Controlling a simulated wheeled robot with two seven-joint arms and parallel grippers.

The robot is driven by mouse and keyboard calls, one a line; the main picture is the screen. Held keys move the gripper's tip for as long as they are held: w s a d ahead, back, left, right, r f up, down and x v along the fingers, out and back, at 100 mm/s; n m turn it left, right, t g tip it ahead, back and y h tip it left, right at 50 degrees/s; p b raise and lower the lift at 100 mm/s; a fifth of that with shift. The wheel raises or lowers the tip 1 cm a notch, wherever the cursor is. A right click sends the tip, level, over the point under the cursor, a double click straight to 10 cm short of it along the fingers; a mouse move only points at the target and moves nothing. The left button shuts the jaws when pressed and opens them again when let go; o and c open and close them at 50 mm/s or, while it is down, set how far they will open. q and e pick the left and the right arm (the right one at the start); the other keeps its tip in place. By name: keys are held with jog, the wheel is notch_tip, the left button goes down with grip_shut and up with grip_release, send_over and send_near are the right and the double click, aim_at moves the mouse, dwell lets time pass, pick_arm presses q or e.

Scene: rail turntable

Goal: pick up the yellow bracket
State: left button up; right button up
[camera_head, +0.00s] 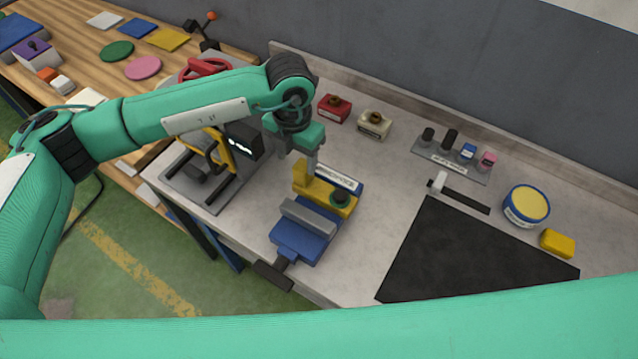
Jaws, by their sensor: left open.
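The yellow bracket (318,192) is at the back of a blue vise (302,236) on the grey worktop, with a dark green round part at its right end. I cannot tell whether the vise clamps it. My left gripper (312,172) points down right over the bracket's left, raised part. Its jaws are open, and its fingertips are very near the bracket; I cannot tell whether they touch it. My right gripper is not in view.
A machine with a yellow frame (212,152) stands left of the vise. Red (333,109) and cream (374,125) blocks stand behind. A black mat (475,255), a yellow-lidded tub (527,204) and a yellow block (557,243) are at right. Worktop between vise and mat is clear.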

aim_at(303, 165)
pick_arm(q)
jog(key=f+p, duration=0.1)
jog(key=f, duration=0.1)
jog(key=d+f+p, duration=0.1)
jog(key=f+p, duration=0.1)
jog(key=f, duration=0.1)
jog(key=shift+w+d, duration=0.1)
jog(key=shift+d, duration=0.05)
jog(key=shift+f, duration=0.4)
jog(key=shift+c, duration=0.5)
jog(key=c, duration=1.1)
grip_shut()
jog(key=shift+r, duration=0.15)
